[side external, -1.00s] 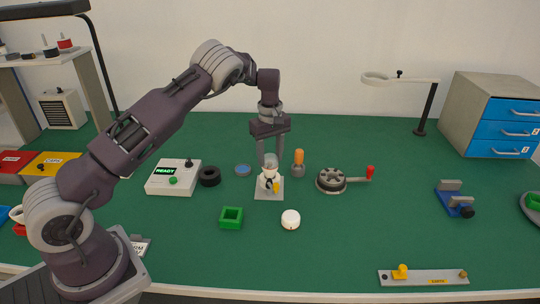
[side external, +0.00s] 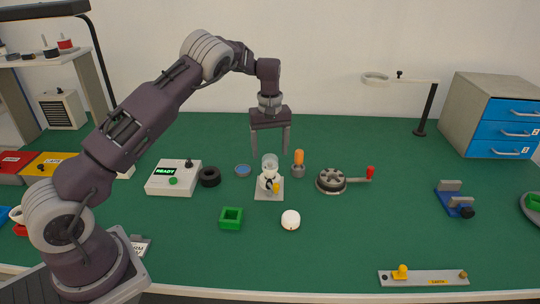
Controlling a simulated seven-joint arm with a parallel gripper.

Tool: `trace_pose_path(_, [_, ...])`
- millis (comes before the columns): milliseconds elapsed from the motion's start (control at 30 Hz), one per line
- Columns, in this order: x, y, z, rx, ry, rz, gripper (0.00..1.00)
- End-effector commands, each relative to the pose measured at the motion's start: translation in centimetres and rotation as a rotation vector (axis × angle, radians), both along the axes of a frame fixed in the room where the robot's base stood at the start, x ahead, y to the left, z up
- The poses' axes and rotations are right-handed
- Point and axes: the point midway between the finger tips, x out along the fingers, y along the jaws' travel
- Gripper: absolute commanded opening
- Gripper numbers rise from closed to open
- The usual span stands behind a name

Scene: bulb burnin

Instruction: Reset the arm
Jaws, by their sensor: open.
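My gripper (side external: 270,148) is open and empty, pointing down, in the upper middle of the side view. It appears above and behind the bulb fixture. The bulb fixture (side external: 265,194) is a pale square plate with a white socket and a small yellow part. A clear bulb (side external: 270,161) stands upright in the socket. The gripper's fingers are apart from the bulb, one to each side of it in the picture.
An orange-topped part (side external: 299,158) stands close right of the fixture. A dark round device with a red handle (side external: 331,181) is further right. A control box reading READY (side external: 173,178), a black ring (side external: 209,176), a green square holder (side external: 231,217) and a white disc (side external: 290,219) surround it.

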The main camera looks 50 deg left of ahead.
Motion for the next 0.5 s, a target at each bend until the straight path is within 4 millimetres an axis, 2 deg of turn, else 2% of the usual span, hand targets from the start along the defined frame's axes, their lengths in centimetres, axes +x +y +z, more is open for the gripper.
trace_pose_path(100, [0.1, 0.0, 2.5, 0.000, -0.004, -0.001, 0.71])
trace_pose_path(200, [0.1, 0.1, 3.8, 0.001, -0.003, 0.000, 0.71])
trace_pose_path(500, [0.0, 0.0, 4.3, 0.000, 0.000, 0.000, 0.71])
